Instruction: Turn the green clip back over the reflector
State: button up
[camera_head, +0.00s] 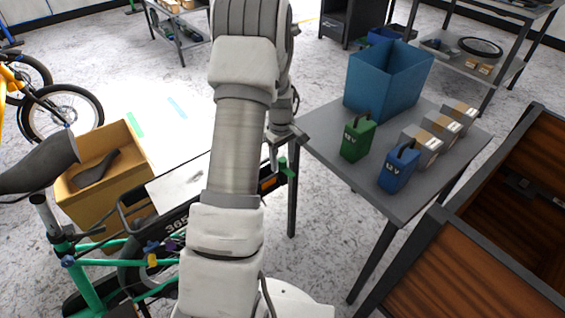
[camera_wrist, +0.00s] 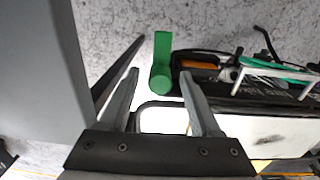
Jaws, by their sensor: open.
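The green clip (camera_wrist: 161,62) stands upright in the wrist view, to the left of the orange reflector (camera_wrist: 198,65) and not covering it. In the head view the clip (camera_head: 293,163) is partly hidden by my arm, and the reflector (camera_head: 268,184) shows just left of it, on the rear of the cargo bike (camera_head: 180,225). My gripper (camera_wrist: 159,73) is open and empty. In the wrist view its fingertips lie on either side of the clip's lower part. I cannot tell whether they touch it. In the head view the gripper (camera_head: 274,155) is mostly hidden.
A grey table (camera_head: 325,140) stands close to the right of the clip, with a blue bin (camera_head: 385,85), green and blue battery packs and several boxes. A wooden-sided box (camera_head: 480,270) is at the lower right. A cardboard box (camera_head: 75,200) with a saddle is at the left.

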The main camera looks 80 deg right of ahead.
jog(key=shift+f, duration=0.2)
grip_shut()
